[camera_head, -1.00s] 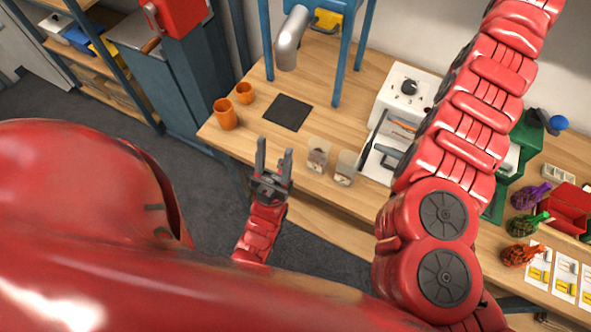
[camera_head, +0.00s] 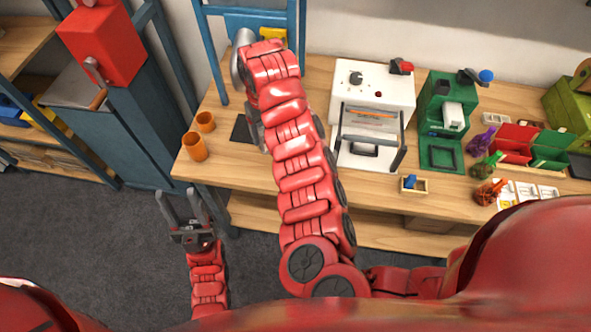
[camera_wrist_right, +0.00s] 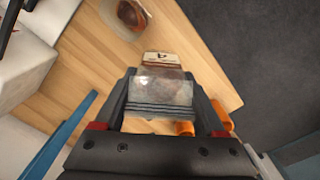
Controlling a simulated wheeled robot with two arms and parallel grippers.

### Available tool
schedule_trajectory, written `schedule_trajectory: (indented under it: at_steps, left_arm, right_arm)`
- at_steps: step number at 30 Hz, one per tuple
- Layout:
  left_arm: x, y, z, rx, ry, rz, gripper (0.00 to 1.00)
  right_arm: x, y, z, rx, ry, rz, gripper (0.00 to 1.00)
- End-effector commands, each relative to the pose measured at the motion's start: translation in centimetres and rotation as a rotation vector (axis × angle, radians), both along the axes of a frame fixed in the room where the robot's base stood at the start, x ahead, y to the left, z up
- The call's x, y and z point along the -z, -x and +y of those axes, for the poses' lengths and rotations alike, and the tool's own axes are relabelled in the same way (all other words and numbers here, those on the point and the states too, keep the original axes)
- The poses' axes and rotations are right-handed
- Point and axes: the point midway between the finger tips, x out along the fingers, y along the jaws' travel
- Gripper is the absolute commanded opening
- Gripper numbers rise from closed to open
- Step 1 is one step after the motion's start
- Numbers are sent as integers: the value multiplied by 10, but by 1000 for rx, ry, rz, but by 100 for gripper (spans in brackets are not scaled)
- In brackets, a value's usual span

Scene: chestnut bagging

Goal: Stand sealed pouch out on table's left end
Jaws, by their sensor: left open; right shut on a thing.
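A clear pouch (camera_wrist_right: 160,88) with brown contents and a small label marked with a digit is between the fingers of my right gripper (camera_wrist_right: 160,98), which is shut on it. The wood table shows beyond it. In the head view my right arm hides the pouch; only a grey part of the right gripper (camera_head: 252,125) shows beside the dark mat (camera_head: 240,130). Another clear pouch (camera_wrist_right: 124,16) with brown contents stands on the table in the wrist view. My left gripper (camera_head: 187,208) is open and empty, off the table's front left corner.
Two orange cups (camera_head: 195,147) (camera_head: 205,121) stand at the left end of the table (camera_head: 222,170). A white machine (camera_head: 372,92) and a green device (camera_head: 440,115) stand right of my right arm. A blue frame rises behind the left end.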

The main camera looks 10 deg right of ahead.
Motion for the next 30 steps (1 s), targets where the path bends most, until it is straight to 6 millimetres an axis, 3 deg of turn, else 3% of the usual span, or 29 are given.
schedule_trajectory:
  at_steps: [4, 11, 17, 24, 30]
  left_arm:
    - [1, 0, 0, 0, 0, 0, 50]
    - [12, 0, 0, 0, 0, 0, 50]
    - [1, 0, 0, 0, 0, 0, 50]
    - [-9, 0, 0, 0, 0, 0, 50]
    - [-8, 0, 0, 0, 0, 0, 50]
  right_arm:
    - [11, 5, 5, -34, 6, -3, 12]
    - [54, 6, 6, -35, 2, -1, 12]
    - [68, 7, 7, -33, 1, 3, 12]
    - [98, 7, 7, -30, 1, 3, 12]
    - [101, 6, 7, -33, 0, -1, 12]
